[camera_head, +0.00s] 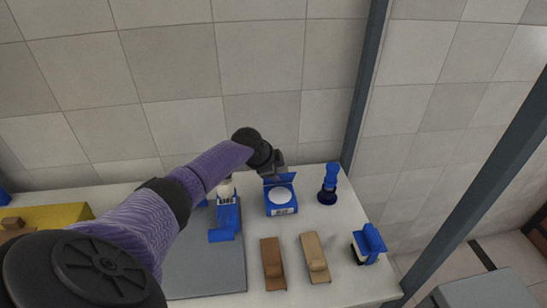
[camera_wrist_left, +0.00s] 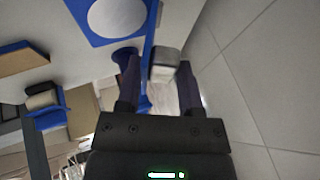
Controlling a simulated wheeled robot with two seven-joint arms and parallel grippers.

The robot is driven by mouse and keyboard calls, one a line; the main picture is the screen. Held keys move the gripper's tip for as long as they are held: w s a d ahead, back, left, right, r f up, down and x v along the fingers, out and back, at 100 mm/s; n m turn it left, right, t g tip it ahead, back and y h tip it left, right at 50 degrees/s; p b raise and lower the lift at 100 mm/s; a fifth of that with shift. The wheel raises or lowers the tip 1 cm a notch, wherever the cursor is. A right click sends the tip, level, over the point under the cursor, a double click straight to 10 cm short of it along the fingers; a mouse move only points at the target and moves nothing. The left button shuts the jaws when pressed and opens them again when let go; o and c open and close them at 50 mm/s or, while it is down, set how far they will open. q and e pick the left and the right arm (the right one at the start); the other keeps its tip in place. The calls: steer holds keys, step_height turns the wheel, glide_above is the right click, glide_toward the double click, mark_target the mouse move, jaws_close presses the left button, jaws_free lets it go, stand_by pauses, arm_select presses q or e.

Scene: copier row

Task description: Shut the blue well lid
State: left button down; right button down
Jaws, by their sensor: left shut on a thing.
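The blue well (camera_head: 281,211) stands on the white table with a round white pad in it. Its blue lid (camera_head: 280,180) stands up, open, along the back edge. My left gripper (camera_head: 278,168) is at the top of the lid. In the left wrist view the well (camera_wrist_left: 88,38) is at the top, and the lid (camera_wrist_left: 150,45) shows edge-on as a thin blue strip. A grey block (camera_wrist_left: 165,62) on the lid sits between my left fingertips (camera_wrist_left: 160,75), which are shut on it. My right gripper is in neither view.
A blue figure-like stand (camera_head: 328,185) is close right of the well. A blue object (camera_head: 226,222) stands to its left. A brown block (camera_head: 272,262), a tan block (camera_head: 315,258) and a blue-and-white object (camera_head: 368,244) are in front. A tiled wall is close behind.

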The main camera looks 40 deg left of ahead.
arm_select(q)
steer(key=shift+c, duration=1.8)
jaws_free()
steer(key=shift+s+d+f, duration=0.1)
steer(key=shift+d+f, duration=0.05)
steer(key=shift+f, duration=0.15)
steer(key=shift+r, duration=0.1)
steer(key=p+v, duration=0.4)
steer(key=v, duration=0.6)
steer(key=shift+p, duration=0.35)
